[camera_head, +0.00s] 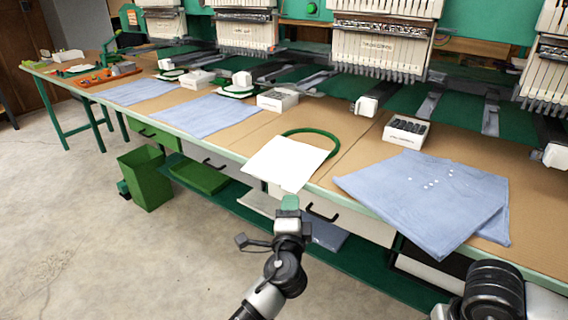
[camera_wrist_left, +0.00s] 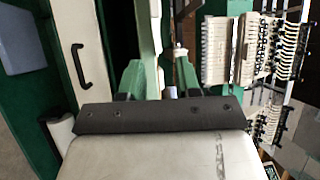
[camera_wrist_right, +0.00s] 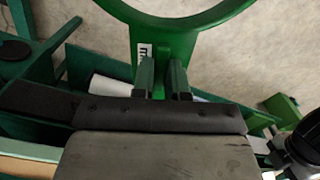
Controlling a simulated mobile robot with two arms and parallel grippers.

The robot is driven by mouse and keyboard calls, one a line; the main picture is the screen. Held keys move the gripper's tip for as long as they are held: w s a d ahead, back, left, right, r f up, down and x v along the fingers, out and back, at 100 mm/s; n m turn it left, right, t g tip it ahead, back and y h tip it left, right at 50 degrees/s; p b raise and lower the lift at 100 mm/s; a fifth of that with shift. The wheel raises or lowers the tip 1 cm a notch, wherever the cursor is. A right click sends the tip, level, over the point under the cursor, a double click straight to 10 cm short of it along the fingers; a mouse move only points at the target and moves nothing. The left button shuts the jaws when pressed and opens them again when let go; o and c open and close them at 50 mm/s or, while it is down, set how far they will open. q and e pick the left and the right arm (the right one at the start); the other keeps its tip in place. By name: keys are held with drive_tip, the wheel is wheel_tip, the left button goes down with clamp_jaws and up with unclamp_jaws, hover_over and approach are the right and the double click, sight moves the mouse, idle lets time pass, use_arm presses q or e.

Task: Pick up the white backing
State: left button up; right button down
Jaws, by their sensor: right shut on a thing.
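The white backing (camera_head: 287,162) is a flat square sheet near the front edge of the table, overlapping a green hoop (camera_head: 330,136). My left gripper (camera_head: 290,203) is in front of the table edge, just short of the sheet's near corner and apart from it. Its fingers (camera_wrist_left: 160,78) stand apart and empty in the left wrist view, where I cannot make out the backing for sure. My right gripper (camera_wrist_right: 163,78) is shut on another green hoop (camera_wrist_right: 190,24) with a small white label; the right gripper is outside the head view.
Blue cloths (camera_head: 425,195) lie at the right on the table (camera_head: 345,168). A white box of dark pieces (camera_head: 405,131) stands behind. Embroidery heads (camera_head: 380,45) line the back. A green bin (camera_head: 146,178) and lower shelf (camera_head: 243,213) are below the table.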

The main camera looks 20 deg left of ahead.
sight(297, 190)
use_arm(q)
drive_tip(key=shift+d+f+b+x, duration=0.1)
drive_tip(key=shift+d+x, duration=0.05)
drive_tip(key=shift+x, duration=0.9)
drive_tip(key=shift+d+f+b+x, duration=0.1)
drive_tip(key=shift+d+f+x, duration=0.05)
drive_tip(key=shift+x, duration=0.9)
drive_tip(key=shift+d+f+b+x, duration=0.1)
drive_tip(key=shift+d+x, duration=0.05)
drive_tip(key=shift+x, duration=0.9)
drive_tip(key=shift+w, duration=0.1)
drive_tip(key=shift+c, duration=0.2)
clamp_jaws()
